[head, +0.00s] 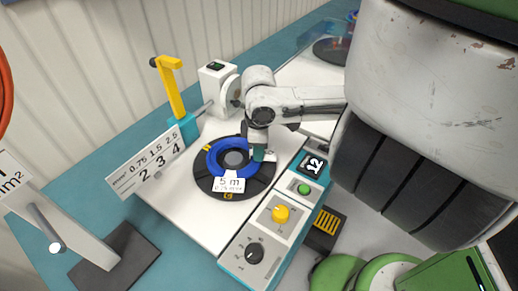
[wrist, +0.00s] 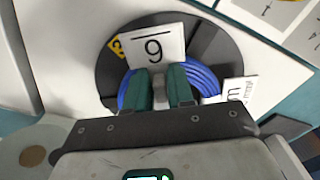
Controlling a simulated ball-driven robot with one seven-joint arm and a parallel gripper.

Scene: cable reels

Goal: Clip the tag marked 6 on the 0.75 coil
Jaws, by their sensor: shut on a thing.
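A blue cable coil (head: 215,158) lies on a round black turntable (head: 262,186), with a white label reading 5 m and what looks like 0.75 (head: 229,184). My gripper (head: 259,153) is down at the coil's right side. In the wrist view its two green fingers (wrist: 167,90) are shut on a white tag (wrist: 148,41). The tag's underlined 6 appears upside down there. The tag stands over the coil's blue strands (wrist: 203,78). The fingers hide its lower part, so I cannot tell whether it grips the strands.
A white sign with sizes and numbers (head: 147,160) and a yellow lever (head: 172,88) stand left of the turntable. A grey stand (head: 75,240) is at lower left.

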